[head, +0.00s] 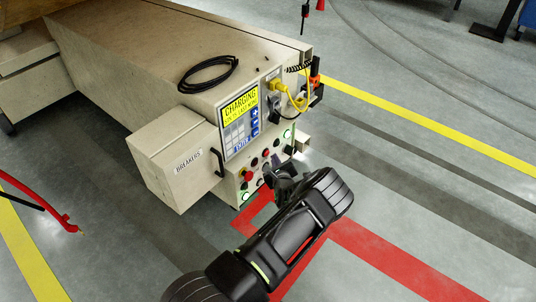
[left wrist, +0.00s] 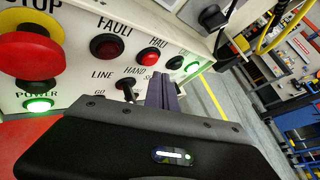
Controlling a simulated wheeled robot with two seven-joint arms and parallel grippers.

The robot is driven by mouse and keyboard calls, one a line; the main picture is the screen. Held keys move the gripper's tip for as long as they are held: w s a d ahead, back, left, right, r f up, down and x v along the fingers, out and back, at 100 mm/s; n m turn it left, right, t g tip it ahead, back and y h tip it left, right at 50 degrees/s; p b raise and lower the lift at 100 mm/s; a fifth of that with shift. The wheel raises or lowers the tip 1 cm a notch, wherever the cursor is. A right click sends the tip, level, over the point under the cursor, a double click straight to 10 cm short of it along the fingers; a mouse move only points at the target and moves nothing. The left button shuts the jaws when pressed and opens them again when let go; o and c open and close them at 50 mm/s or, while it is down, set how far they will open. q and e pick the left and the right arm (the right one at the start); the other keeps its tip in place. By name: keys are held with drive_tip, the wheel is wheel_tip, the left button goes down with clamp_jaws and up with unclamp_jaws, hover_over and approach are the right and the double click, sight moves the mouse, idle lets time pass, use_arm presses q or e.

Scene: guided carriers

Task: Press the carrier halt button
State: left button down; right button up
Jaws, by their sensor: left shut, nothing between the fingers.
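The carrier halt button is a red round button (left wrist: 149,57) under a partly cut-off label reading "HALT" on the cream panel. In the head view it is a small red dot (head: 265,153). My left gripper (head: 277,175) is shut and empty in front of the panel's lower part. In the left wrist view its fingertips (left wrist: 164,78) appear just below and to the right of the halt button. I cannot tell whether they touch the panel. The button face is not covered. My right gripper is not in view.
Near it are a dark red fault lamp (left wrist: 107,46), a dark button (left wrist: 175,62), a black selector (left wrist: 126,88) and the large red stop knob (left wrist: 30,50). A breakers box (head: 178,158) juts out left of the screen (head: 238,125).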

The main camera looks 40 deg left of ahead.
use_arm(q)
drive_tip(key=shift+a, duration=0.2)
drive_tip(key=shift+a, duration=0.25)
drive_tip(key=shift+a, duration=0.45)
idle(0.6)
drive_tip(key=shift+d+p, duration=0.15)
drive_tip(key=shift+p, duration=0.15)
drive_tip(key=shift+d, duration=0.75)
drive_tip(key=d+p, duration=0.1)
drive_tip(key=d, duration=0.5)
idle(0.8)
